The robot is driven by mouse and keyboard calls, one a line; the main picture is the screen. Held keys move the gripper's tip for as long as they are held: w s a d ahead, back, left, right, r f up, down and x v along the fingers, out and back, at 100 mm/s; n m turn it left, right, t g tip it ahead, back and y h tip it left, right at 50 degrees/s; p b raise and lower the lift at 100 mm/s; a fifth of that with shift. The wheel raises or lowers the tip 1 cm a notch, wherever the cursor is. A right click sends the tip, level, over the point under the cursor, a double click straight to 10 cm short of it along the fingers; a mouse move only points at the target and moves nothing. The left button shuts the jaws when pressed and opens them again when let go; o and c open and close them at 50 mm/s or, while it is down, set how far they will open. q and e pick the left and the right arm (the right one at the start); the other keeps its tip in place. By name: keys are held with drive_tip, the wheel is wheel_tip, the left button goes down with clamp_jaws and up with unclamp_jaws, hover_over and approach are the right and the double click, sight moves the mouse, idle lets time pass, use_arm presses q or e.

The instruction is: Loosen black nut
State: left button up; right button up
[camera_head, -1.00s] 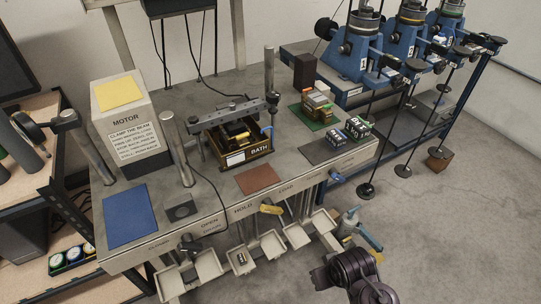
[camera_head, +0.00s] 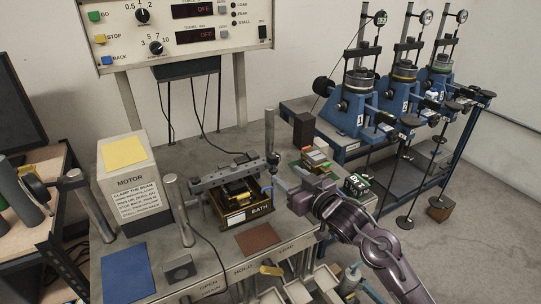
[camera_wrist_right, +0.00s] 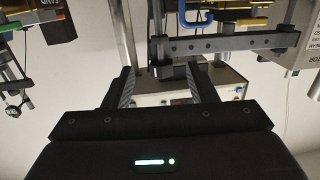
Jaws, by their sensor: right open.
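The black nut (camera_head: 272,158) sits on the upright post at the right end of the grey clamp beam (camera_head: 225,175), above the bath box (camera_head: 248,214). My right gripper (camera_head: 287,187) has come in from the right and is close to that post, just right of and below the nut in the head view. I cannot tell whether the fingers touch anything. My left gripper is not in view.
The motor housing (camera_head: 131,182) and bare posts stand left of the bath. A control panel (camera_head: 185,30) hangs above. Small boxes (camera_head: 314,160) lie right of the bath near my arm. Blue test stands (camera_head: 353,112) are at the right. A blue mat (camera_head: 127,274) lies at front left.

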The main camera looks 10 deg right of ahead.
sight(274, 158)
drive_tip(key=shift+w+a+r+n+y, duration=0.1)
drive_tip(key=shift+w+r+n+y, duration=0.05)
drive_tip(key=shift+w+r+y, duration=0.3)
drive_tip(key=shift+w+r+n+y, duration=0.15)
drive_tip(key=shift+w+r, duration=0.05)
drive_tip(key=shift+r, duration=0.35)
drive_tip(key=shift+w+a+r, duration=0.15)
drive_tip(key=shift+w+a, duration=0.05)
drive_tip(key=shift+w, duration=0.1)
drive_tip(key=p+x, duration=0.2)
drive_tip(key=x, duration=0.4)
drive_tip(key=shift+w+a, duration=0.2)
drive_tip(key=shift+w, duration=0.15)
